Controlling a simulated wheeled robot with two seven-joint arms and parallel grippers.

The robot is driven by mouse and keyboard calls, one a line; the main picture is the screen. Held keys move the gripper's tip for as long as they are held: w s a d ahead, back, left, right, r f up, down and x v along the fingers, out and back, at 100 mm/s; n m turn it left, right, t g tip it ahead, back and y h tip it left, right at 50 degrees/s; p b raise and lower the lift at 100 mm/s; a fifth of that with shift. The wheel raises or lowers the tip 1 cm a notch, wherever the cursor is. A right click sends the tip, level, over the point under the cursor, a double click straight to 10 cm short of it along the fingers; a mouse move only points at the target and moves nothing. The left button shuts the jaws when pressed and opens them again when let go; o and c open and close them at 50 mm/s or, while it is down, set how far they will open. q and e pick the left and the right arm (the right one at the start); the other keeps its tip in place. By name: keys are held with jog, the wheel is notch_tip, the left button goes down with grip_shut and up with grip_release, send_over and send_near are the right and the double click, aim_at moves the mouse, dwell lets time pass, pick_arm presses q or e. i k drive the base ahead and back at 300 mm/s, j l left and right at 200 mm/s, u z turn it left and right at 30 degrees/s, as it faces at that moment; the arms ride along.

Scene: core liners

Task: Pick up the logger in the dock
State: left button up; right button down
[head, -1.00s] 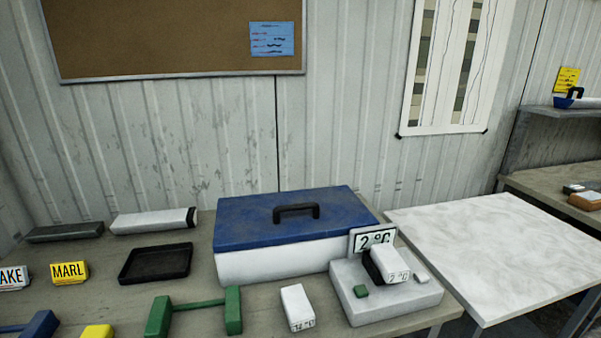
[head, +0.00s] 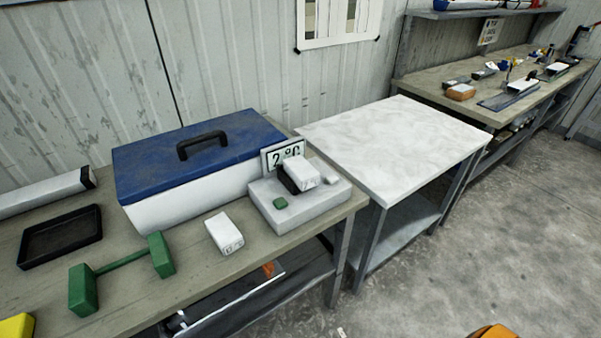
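A white logger (head: 301,171) with small dark print on its end sits tilted in a black dock (head: 287,183). The dock stands on a pale grey block (head: 264,205), in front of a "2 °C" sign (head: 283,152). A small green button-like piece (head: 280,203) and a small white piece (head: 331,178) are also on the block. A second white logger-like box (head: 224,233) lies on the bench just left of the block, outside any dock. Neither of my grippers shows in the head view.
A blue-lidded white cooler box (head: 160,206) stands behind the loose white box. A green two-ended holder (head: 122,262) and a black tray (head: 58,237) are to the left. A bare white-topped table (head: 390,145) stands to the right, with a cluttered bench (head: 430,78) beyond it.

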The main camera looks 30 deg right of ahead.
aim_at(302, 174)
jog(key=l+u, duration=0.2)
jog(key=l, duration=2)
jog(key=k, duration=0.1)
